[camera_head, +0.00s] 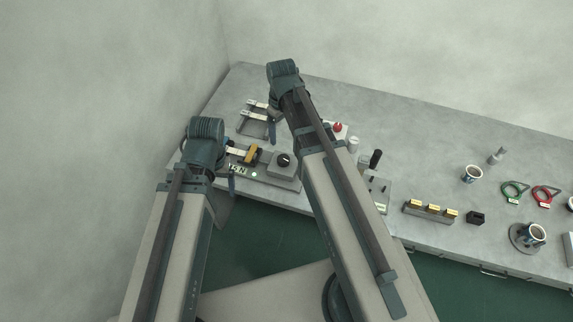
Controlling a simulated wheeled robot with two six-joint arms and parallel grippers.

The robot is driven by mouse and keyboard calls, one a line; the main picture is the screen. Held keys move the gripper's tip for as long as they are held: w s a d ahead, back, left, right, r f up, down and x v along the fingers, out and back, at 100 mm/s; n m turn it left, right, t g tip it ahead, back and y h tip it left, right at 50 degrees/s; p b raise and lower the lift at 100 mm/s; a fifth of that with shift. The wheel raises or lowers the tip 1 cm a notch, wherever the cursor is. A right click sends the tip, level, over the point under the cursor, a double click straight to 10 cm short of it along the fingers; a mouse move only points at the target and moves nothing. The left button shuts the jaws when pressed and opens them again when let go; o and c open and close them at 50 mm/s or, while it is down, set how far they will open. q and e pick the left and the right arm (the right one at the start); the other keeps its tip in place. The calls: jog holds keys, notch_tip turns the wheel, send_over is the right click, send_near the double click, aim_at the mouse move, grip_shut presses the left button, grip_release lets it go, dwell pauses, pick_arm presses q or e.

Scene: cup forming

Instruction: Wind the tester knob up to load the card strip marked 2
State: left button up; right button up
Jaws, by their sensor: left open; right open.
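The tester is a low grey unit (262,174) at the left of the bench, with a dark round knob (283,160), a yellow clamp-like part (251,154), a lit green lamp and a partly covered display. A pale strip (234,151) lies beside the yellow part; any mark on it is too small to read. My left gripper (231,181) is open over the tester's left end, left of the knob, largely hidden by its own wrist. My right gripper (272,130) is open beyond the knob, apart from it, partly hidden by its arm.
A small rack with pale strips (256,109) stands behind the tester. A red button (337,127) and a black-handled lever (375,159) are to the right.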

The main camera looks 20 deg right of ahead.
aim_at(283, 159)
jog(key=shift+f+b, duration=6.95)
grip_shut()
jog(key=shift+m, duration=0.4)
jog(key=m, duration=0.4)
jog(key=shift+m, duration=0.4)
jog(key=m, duration=0.6)
